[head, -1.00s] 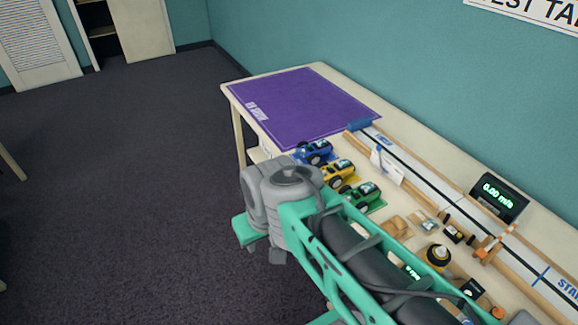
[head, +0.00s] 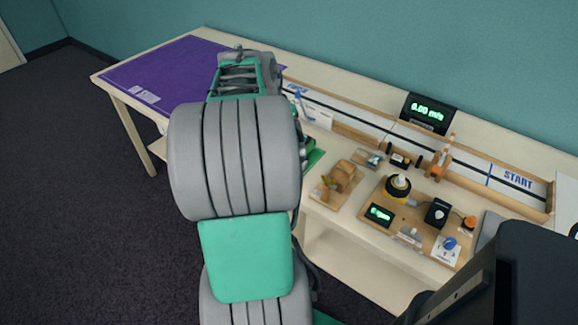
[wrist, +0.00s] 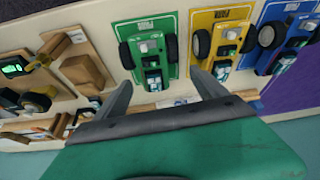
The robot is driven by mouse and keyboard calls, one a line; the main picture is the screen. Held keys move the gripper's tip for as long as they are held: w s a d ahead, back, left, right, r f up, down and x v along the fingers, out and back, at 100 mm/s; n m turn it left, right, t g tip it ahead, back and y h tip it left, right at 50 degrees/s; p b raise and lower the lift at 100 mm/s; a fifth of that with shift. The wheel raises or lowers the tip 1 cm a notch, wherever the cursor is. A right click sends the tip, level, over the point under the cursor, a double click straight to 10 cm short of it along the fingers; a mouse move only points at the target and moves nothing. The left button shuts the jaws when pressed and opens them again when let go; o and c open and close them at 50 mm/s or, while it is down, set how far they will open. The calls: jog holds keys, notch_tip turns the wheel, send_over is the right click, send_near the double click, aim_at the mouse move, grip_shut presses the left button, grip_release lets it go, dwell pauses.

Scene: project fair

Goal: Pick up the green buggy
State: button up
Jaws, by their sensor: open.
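The green buggy (wrist: 150,62) stands on a green mat (wrist: 142,24) in the wrist view, with dark wheels and small blocks on top. My gripper (wrist: 165,95) is open, its two fingers apart on either side of the buggy's near end in the picture. No contact is visible, and I cannot tell the height gap. In the head view my arm hides most of the buggy; a bit of its green mat (head: 316,158) shows beside the arm.
A yellow buggy (wrist: 222,48) and a blue buggy (wrist: 287,48) stand to the right in the wrist view. Wooden parts (head: 343,177) and a device board (head: 400,228) lie on the table. A track (head: 456,165) and speed display (head: 429,113) are behind.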

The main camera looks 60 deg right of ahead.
jog(key=shift+m, duration=0.5)
jog(key=s+d+f, duration=0.2)
jog(key=shift+s+d, duration=0.2)
jog(key=shift+d, duration=0.1)
jog(key=x, duration=0.6)
jog(key=shift+w+d+f, duration=0.15)
jog(key=shift+w, duration=0.05)
jog(key=c, duration=1.2)
